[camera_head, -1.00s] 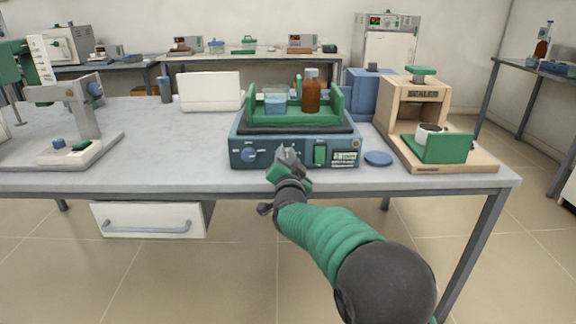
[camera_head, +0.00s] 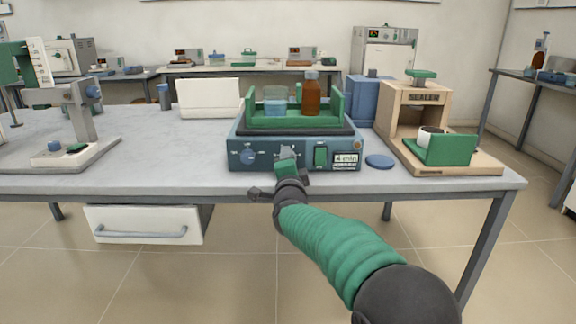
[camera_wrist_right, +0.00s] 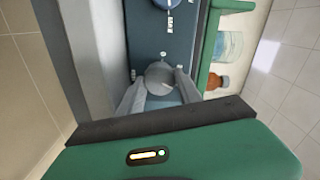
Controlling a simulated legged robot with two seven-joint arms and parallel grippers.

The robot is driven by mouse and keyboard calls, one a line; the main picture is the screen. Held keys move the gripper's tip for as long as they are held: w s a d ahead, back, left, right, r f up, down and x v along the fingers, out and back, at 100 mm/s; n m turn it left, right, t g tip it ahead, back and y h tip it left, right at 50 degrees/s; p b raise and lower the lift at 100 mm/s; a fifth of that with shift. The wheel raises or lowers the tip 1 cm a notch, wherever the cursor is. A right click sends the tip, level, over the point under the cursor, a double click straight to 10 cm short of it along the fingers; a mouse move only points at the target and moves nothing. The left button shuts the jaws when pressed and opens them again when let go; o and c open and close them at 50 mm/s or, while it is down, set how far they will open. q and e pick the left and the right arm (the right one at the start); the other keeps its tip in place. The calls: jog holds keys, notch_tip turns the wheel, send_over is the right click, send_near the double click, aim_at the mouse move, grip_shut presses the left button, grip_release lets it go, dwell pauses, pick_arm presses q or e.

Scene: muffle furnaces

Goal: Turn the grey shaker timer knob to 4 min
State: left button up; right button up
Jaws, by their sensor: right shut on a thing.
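The shaker (camera_head: 240,162) stands at the front of the bench with a blue-grey front panel. Its green-walled tray holds a beaker of blue liquid (camera_head: 275,102) and a brown bottle (camera_head: 311,95). A blue knob (camera_head: 248,158) is at the panel's left, apart from my gripper. My right gripper (camera_head: 287,157) is at the panel's middle. In the right wrist view its fingers are shut on a round grey knob (camera_wrist_right: 159,77). A label on the panel's right (camera_head: 346,160) reads "4 min". The knob's pointer is too small to read. My left gripper is not in view.
A green rocker switch (camera_head: 320,156) sits just right of my right gripper. A blue disc (camera_head: 379,162) and a wooden sealer (camera_head: 408,112) stand further right. A white-based stand (camera_head: 75,152) is at the left, with clear bench between.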

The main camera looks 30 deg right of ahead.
jog(key=shift+f, duration=0.35)
jog(key=o, duration=1.1)
jog(key=shift+o, duration=1.3)
jog(key=shift+s+r, duration=0.1)
jog(key=shift+r, duration=0.05)
jog(key=shift+s, duration=0.1)
jog(key=p+v, duration=0.5)
jog(key=v, duration=1.1)
jog(key=shift+s, duration=0.3)
jog(key=shift+a, duration=0.2)
